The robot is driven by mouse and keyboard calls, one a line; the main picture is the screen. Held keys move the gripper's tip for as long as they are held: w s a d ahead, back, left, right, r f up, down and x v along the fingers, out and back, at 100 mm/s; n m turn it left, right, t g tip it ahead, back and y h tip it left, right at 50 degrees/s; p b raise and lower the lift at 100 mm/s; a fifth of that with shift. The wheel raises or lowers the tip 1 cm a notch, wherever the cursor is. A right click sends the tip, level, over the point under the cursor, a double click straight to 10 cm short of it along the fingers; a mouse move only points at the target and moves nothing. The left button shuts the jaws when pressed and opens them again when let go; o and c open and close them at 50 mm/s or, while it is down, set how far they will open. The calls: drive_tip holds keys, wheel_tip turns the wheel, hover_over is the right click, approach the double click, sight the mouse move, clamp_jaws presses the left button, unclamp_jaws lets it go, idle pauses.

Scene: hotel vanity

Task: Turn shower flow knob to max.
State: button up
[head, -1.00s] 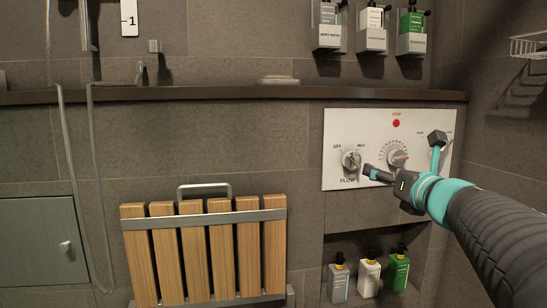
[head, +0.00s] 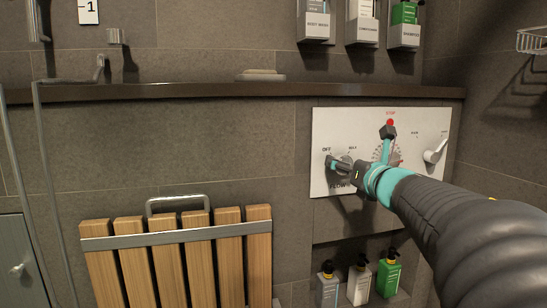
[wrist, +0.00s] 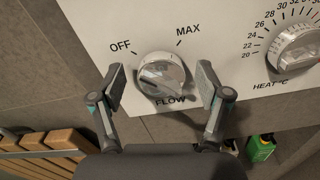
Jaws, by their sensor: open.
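The round silver flow knob (wrist: 162,74) sits on the white control panel (head: 350,122), below its OFF and MAX labels. In the wrist view the knob lies between the two open fingers of my gripper (wrist: 160,80), with a gap showing on each side. I cannot tell clearly where the knob's mark points. In the head view my gripper (head: 362,150) is at the panel, one finger at the left by the flow knob (head: 346,160) and partly covering it. The other finger is in front of the heat dial.
The heat dial (wrist: 297,48) is just right of my gripper. A wooden slatted seat (head: 180,255) is lower left. Bottles (head: 388,273) stand in the niche below.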

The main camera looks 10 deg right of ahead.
drive_tip(key=shift+d, duration=0.1)
drive_tip(key=c, duration=1.2)
drive_tip(key=shift+o, duration=0.2)
